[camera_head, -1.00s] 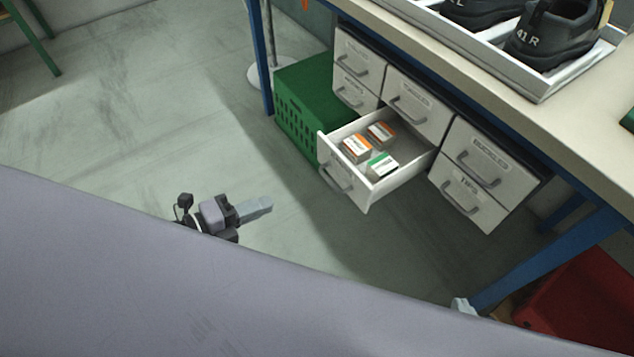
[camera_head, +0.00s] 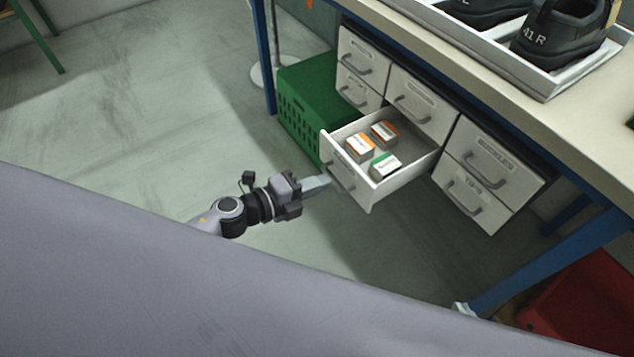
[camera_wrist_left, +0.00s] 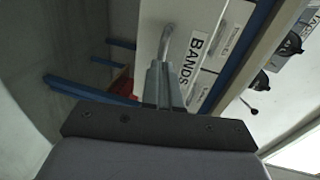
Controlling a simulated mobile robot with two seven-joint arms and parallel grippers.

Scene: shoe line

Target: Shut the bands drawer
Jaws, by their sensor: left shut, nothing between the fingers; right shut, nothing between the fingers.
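The bands drawer (camera_head: 347,178) stands pulled out under the table, with several small orange-and-white and green-and-white boxes inside. Its white front, labelled BANDS (camera_wrist_left: 191,62), and its grey handle (camera_wrist_left: 167,42) show in the left wrist view. My left gripper (camera_head: 326,181) is shut and empty, its tips close to the drawer front near the handle. In the left wrist view the fingers (camera_wrist_left: 160,72) point at the front beside the label; I cannot tell whether they touch. Only pale tips of what looks like my right gripper (camera_head: 463,308) show by the blue leg; the rest is hidden.
Other grey drawers (camera_head: 420,103) around it are closed. A green crate (camera_head: 302,105) stands left of the open drawer. A blue table leg (camera_head: 545,262) and a red bin (camera_head: 580,300) are at the right.

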